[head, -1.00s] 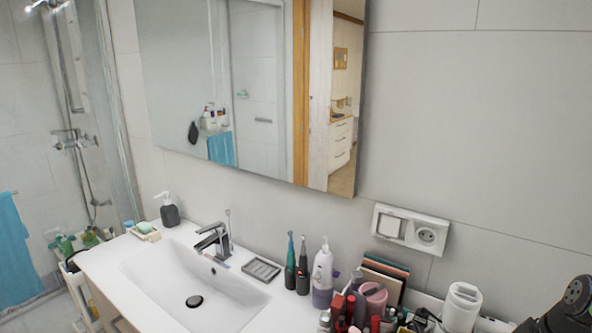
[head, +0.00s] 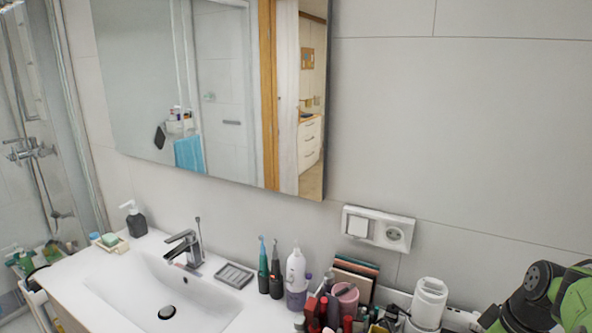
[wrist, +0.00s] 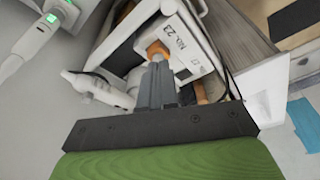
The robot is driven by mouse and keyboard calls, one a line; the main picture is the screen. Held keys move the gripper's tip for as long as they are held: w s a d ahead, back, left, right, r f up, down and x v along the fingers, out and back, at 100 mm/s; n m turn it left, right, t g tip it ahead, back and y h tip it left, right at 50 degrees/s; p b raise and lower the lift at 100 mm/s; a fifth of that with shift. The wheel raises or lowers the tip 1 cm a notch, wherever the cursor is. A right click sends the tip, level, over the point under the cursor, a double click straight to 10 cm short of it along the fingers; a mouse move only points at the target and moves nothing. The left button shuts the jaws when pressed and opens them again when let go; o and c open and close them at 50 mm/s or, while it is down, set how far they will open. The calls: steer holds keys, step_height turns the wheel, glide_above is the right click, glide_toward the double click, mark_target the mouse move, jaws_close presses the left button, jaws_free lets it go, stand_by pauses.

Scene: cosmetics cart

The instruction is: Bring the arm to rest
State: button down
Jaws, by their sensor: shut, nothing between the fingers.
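My gripper (wrist: 157,82) shows in the wrist view with its grey fingers together and nothing between them. An orange-brown piece (wrist: 158,50) lies just beyond the fingertips in that view; I cannot tell whether they touch. Behind it is a white box (wrist: 185,45) with dark lettering. In the head view my dark and green arm (head: 545,300) is at the lower right, and the gripper itself is out of that view.
The washbasin (head: 120,290) and tap (head: 185,245) are at the lower left. Crowded cosmetics, a pink cup (head: 346,298) and a white cylinder (head: 429,302) stand left of my arm. A wall socket (head: 378,228) is above them. The wall at the upper right is clear.

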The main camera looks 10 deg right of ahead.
steer(key=s+a+r+m+h+p, duration=0.1)
steer(key=a+r, duration=0.4)
steer(key=a, duration=0.2)
steer(key=s+a+r+m+p, duration=0.1)
steer(key=a+r+p, duration=0.1)
steer(key=a+r, duration=0.4)
steer(key=s+a+f+m+t, duration=0.1)
steer(key=s+a+m+t, duration=0.2)
steer(key=s+a, duration=0.8)
steer(key=shift+s+f, duration=0.15)
steer(key=shift+d, duration=0.1)
